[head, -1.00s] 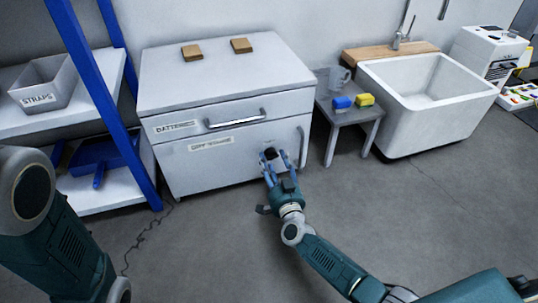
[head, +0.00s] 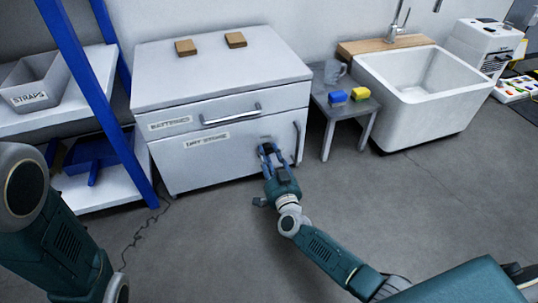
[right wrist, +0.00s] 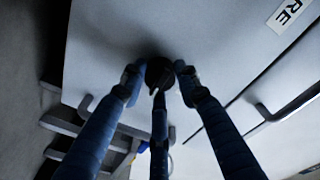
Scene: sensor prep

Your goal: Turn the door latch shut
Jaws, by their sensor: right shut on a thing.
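The door latch is a dark round knob (right wrist: 158,72) on the white lower door (head: 215,160) of the cabinet. In the right wrist view, the fingers of my right gripper (right wrist: 158,75) are closed around the knob and partly hide it. In the head view, my right gripper (head: 267,148) reaches the door's right part, left of its vertical handle (head: 298,143), and its fingers cover most of the latch. The door looks flush with the cabinet front. My left gripper is out of view; only part of the left arm shows.
The cabinet's upper drawer has a bar handle (head: 231,115). Two brown blocks (head: 186,47) lie on top. A grey side table (head: 345,105) holds a glass mug, a blue sponge and a yellow sponge, beside a white sink (head: 432,110). A blue-framed shelf (head: 95,85) stands left.

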